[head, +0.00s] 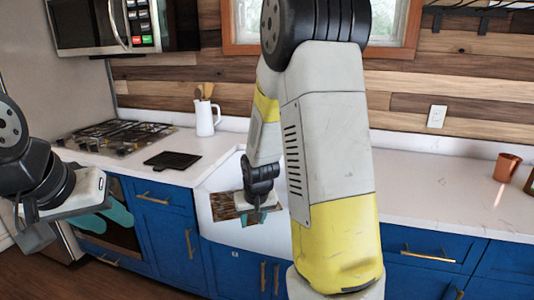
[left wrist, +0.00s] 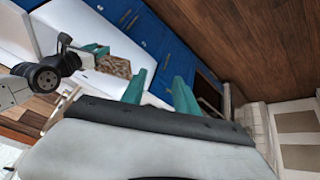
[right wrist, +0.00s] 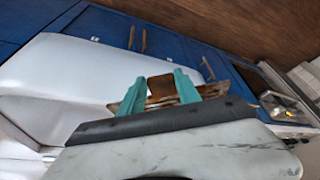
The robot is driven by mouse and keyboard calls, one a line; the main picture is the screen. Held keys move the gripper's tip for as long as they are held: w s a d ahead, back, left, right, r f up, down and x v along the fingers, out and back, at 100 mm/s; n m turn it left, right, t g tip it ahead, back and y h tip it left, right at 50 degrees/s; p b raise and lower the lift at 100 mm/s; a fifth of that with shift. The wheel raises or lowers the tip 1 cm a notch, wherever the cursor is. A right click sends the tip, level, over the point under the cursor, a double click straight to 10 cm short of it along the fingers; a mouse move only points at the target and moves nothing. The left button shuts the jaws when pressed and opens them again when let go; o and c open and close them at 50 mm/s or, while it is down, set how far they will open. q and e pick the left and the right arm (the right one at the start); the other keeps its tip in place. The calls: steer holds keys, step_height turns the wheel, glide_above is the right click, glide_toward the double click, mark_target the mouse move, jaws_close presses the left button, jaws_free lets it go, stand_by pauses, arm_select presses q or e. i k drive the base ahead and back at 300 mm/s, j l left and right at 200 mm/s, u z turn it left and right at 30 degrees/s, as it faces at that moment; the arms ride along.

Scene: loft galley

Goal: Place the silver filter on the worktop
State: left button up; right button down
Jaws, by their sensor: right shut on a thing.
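The silver filter (head: 228,205) is a flat, mirror-like panel that reflects brown wood tones. My right gripper (head: 256,216) is shut on it and holds it in front of the white sink. In the right wrist view the filter (right wrist: 160,86) shows between the teal fingers. It also shows in the left wrist view (left wrist: 115,66). The white worktop (head: 430,190) runs along the wall on both sides of the sink, behind the held filter. My left gripper (head: 103,218) is open and empty in front of the oven. Its parted fingers (left wrist: 160,93) show in the left wrist view.
A gas cooktop (head: 118,136), a dark flat slab (head: 172,160) and a white jug with wooden utensils (head: 205,118) stand left of the sink. A copper cup (head: 507,167) stands at the far right. The worktop left of it is clear. My right arm hides part of it.

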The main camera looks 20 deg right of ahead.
mark_target(422, 194)
steer(key=k+l+z, duration=0.1)
steer(key=z, duration=0.3)
steer(key=k+l+z, duration=0.15)
steer(key=z, duration=0.25)
steer(key=k+l+z, duration=0.15)
steer(key=z, duration=0.25)
steer(key=i, duration=0.7)
